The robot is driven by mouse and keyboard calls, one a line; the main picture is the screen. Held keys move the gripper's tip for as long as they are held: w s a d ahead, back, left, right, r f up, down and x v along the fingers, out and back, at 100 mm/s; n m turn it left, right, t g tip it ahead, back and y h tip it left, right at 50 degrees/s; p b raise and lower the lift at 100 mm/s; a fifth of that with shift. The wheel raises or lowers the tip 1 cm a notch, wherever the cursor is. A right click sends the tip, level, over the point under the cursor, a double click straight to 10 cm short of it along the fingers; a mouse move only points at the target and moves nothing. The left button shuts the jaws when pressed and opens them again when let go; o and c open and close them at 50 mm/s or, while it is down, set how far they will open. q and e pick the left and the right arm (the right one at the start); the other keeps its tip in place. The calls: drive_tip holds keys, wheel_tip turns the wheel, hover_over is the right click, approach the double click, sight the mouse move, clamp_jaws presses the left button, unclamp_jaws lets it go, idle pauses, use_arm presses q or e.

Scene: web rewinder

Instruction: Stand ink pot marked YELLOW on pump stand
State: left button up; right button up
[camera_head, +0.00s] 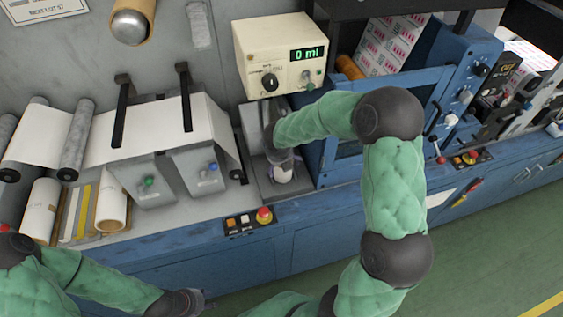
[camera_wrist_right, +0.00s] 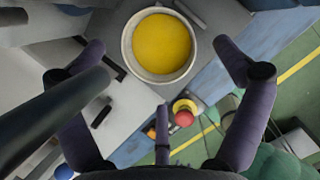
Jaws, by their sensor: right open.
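A pale ink pot (camera_head: 283,174) stands upright on the grey base of the pump stand (camera_head: 262,187), below the cream pump box. Seen from above in the right wrist view, the pot (camera_wrist_right: 128,44) is round and full of yellow ink. Its marking cannot be read. My right gripper (camera_head: 279,157) is just above the pot, partly hidden by my own arm. In the wrist view its fingers (camera_wrist_right: 160,52) are spread wide around the pot, apart from its rim. My left gripper (camera_head: 198,302) is low at the bottom left, away from the pot; its fingers are unclear.
The pump box (camera_head: 280,55) reads 0 ml. A button panel with a red button (camera_head: 264,215) is on the bench's front edge. Grey brackets and paper rolls (camera_head: 112,210) are left of the stand. A blue machine (camera_head: 340,160) stands close on the right.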

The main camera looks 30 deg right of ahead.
drive_tip(key=p+v, duration=0.1)
drive_tip(key=v, duration=0.6)
